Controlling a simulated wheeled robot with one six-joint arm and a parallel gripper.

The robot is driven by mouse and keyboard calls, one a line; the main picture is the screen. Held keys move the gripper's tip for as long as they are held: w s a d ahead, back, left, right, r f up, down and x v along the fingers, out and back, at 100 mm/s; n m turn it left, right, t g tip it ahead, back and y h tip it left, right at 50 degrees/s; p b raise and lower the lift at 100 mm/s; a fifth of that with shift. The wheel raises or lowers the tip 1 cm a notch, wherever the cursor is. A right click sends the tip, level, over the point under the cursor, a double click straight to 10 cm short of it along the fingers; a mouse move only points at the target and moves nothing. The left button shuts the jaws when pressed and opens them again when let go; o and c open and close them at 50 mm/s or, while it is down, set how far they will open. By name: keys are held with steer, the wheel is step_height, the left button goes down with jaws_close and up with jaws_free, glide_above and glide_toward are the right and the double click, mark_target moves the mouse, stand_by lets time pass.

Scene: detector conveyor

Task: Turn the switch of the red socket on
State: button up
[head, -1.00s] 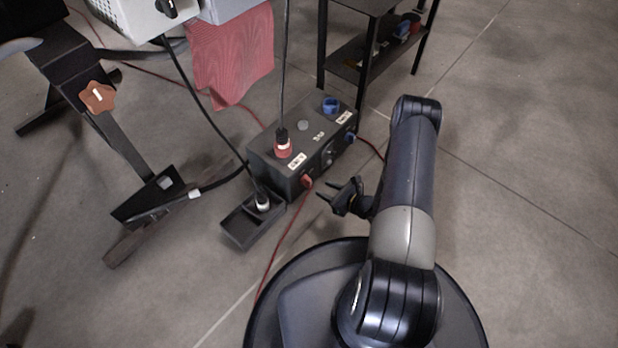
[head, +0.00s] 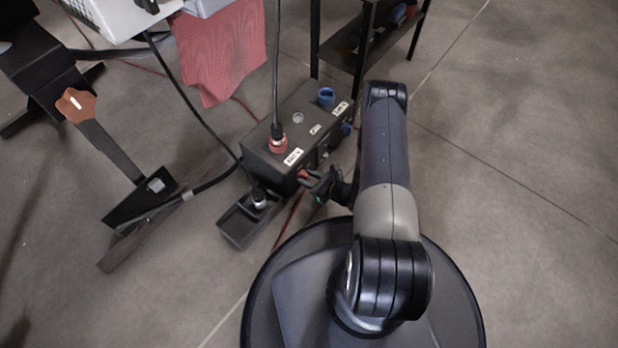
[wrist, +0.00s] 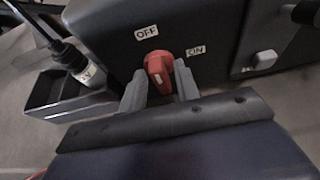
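The dark power box (head: 262,152) stands on the floor with a red socket (head: 278,143) on top, and a black plug and cable sit in it. The red switch (wrist: 159,70) is on the box's side; its knob stands roughly upright, between the OFF label (wrist: 147,32) at upper left and the ON label (wrist: 195,51) at right. My gripper (wrist: 160,88) has its two grey fingers on either side of the red knob, apart from each other. Whether they touch the knob I cannot tell. In the head view my gripper (head: 312,184) is at the box's front side.
A small dark tray (head: 236,222) with a plug end in it lies beside the box. A blue socket (head: 326,96) is at the box's far end. A black shelf (head: 345,50) stands behind, and a wooden-footed stand (head: 135,235) is at left. The floor at right is clear.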

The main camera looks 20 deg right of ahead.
steer(key=shift+c, duration=1.2)
steer(key=m+y, duration=0.1)
steer(key=m+g+y, duration=0.1)
steer(key=shift+w+d+m, duration=0.15)
steer(key=shift+d+m, duration=0.05)
steer(key=shift+m, duration=0.2)
steer(key=m+y, duration=0.1)
steer(key=m, duration=0.2)
steer(key=shift+w+d+f+g+y, duration=0.1)
steer(key=shift+d+f+g+y, duration=0.1)
steer(key=shift+g+y, duration=0.15)
steer(key=shift+w+f+m+y, duration=0.1)
steer(key=shift+m+y, duration=0.5)
steer(key=shift+m, duration=0.65)
steer(key=shift+s+f+m+y, duration=0.15)
steer(key=shift+m+y, duration=0.5)
steer(key=shift+m, duration=0.65)
steer(key=shift+w+f+m+y, duration=0.15)
steer(key=shift+m+y, duration=0.45)
steer(key=shift+m, duration=0.65)
steer(key=shift+d, duration=0.1)
